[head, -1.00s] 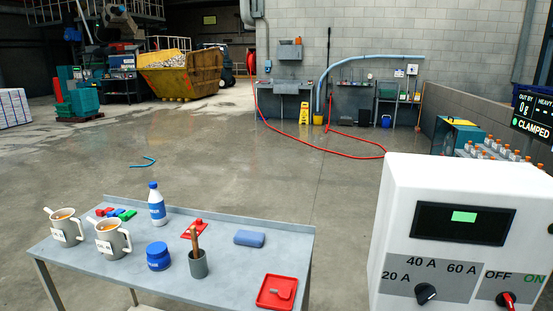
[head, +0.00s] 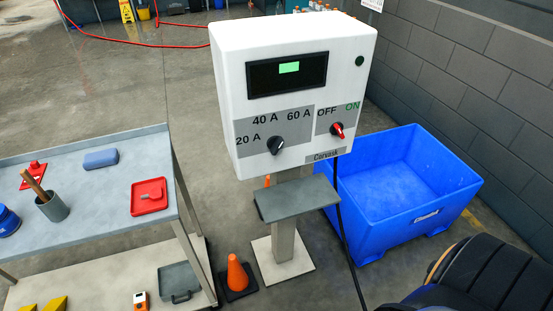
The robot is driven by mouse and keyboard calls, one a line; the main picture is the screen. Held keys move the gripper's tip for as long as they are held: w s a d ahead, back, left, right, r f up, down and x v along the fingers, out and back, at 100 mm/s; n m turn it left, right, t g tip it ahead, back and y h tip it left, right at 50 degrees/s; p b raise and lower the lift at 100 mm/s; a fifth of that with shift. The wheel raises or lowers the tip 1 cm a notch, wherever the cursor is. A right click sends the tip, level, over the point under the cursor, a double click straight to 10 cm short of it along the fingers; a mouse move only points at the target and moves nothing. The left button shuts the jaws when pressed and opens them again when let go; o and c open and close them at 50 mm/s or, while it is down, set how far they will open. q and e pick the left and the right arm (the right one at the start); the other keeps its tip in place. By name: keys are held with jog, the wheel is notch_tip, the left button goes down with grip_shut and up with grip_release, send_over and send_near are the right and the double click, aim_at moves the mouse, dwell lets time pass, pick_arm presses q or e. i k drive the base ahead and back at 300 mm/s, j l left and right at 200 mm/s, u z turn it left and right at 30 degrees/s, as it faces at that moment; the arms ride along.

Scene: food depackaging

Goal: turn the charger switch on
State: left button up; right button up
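The white charger box (head: 290,88) stands on a post at the centre of the head view. Its red switch (head: 337,130) sits on the grey panel at the lower right of the front, below the OFF and ON labels. Which label the switch points to is too small to tell. A black dial (head: 276,145) sits to its left, below the 20 A, 40 A and 60 A marks. The display (head: 288,73) shows a green block. Neither of my grippers is in view.
A blue bin (head: 400,195) stands right of the charger. A small grey shelf (head: 297,198) juts out below the box, and a black cable hangs beside it. An orange cone (head: 237,273) stands near the post. A grey table (head: 100,190) is at the left.

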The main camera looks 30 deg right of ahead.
aim_at(337, 128)
jog(key=l+z, duration=0.2)
jog(key=z, duration=1.2)
